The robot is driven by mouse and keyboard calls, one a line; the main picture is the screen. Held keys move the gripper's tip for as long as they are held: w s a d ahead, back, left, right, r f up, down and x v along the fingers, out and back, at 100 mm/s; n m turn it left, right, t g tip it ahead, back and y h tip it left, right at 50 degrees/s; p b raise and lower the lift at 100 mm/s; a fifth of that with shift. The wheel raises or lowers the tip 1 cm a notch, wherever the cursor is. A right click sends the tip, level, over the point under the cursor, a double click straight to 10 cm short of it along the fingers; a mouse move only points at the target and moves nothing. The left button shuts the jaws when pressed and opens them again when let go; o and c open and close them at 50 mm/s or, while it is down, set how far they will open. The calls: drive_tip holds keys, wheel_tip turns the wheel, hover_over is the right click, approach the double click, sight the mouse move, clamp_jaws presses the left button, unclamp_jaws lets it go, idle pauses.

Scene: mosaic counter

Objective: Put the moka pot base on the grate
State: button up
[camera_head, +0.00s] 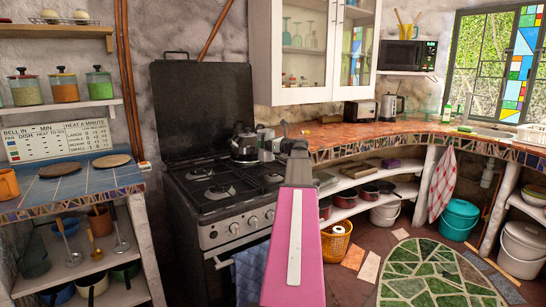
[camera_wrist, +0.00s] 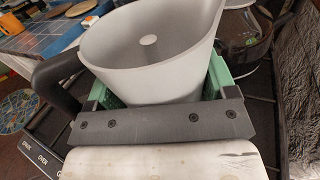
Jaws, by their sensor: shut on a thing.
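The moka pot base (camera_wrist: 150,60) is a light grey open vessel with a small post inside and a dark handle at its left in the wrist view. My gripper (camera_wrist: 162,86) is shut on it, with green finger pads on both sides of its wall. In the head view the grey pot (camera_head: 265,143) shows at the end of my arm, over the back of the stove, beside the kettle. The black grate (camera_head: 220,192) is on the stove top; part of it also shows in the wrist view (camera_wrist: 262,101). Whether the pot touches the grate I cannot tell.
A dark kettle (camera_head: 244,148) stands on the back of the stove, close to the pot. The raised stove lid (camera_head: 203,105) is behind it. The front burners look free. A tiled counter (camera_head: 370,137) lies to the right, a blue-tiled one (camera_head: 75,187) to the left.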

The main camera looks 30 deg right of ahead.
drive_tip(key=d+f, duration=0.1)
drive_tip(key=d, duration=0.1)
drive_tip(key=d+f, duration=0.1)
drive_tip(key=shift+s+d+f, duration=0.1)
drive_tip(key=shift+d, duration=0.3)
drive_tip(key=shift+f, duration=2.05)
drive_tip(key=o, duration=1.4)
drive_tip(key=shift+f, duration=0.1)
drive_tip(key=shift+c, duration=0.2)
drive_tip(key=v, duration=1.2)
